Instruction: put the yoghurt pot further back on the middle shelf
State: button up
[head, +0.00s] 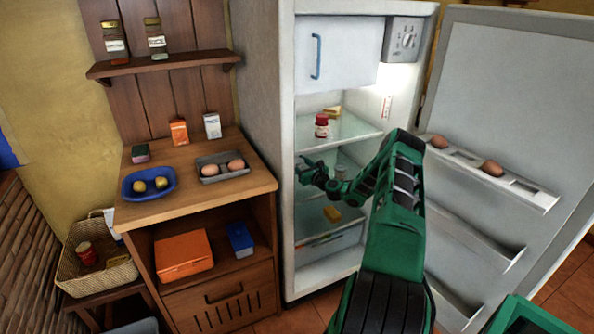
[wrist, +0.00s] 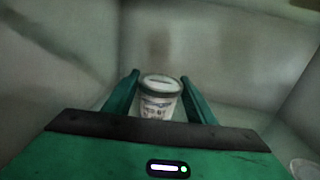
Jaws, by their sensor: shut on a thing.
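The white yoghurt pot (wrist: 160,99), with printed marks and a grey rim, stands upright between the two fingers of my gripper (wrist: 160,93) in the wrist view. The fingers close on its sides. In the head view my gripper (head: 308,170) is inside the open fridge (head: 255,130), at the height of the middle shelf, below the upper glass shelf. I cannot make out the held pot in the head view. I cannot tell whether its base touches the shelf.
A red jar (head: 321,126) and a yellow piece (head: 332,111) sit on the upper shelf. A pale round thing (wrist: 304,169) shows at the wrist view's lower right. The fridge door (head: 510,90) stands open at right.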

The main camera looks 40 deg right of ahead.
notch_tip(320, 180, down, 3)
jog(key=shift+a+r, duration=0.1)
jog(key=shift+r, duration=0.1)
jog(key=shift+w+f, duration=0.2)
jog(key=shift+f, duration=0.15)
jog(key=shift+f, duration=0.1)
jog(key=o, duration=1.1)
jog(key=s, duration=1.2)
jog(key=shift+a, duration=0.35)
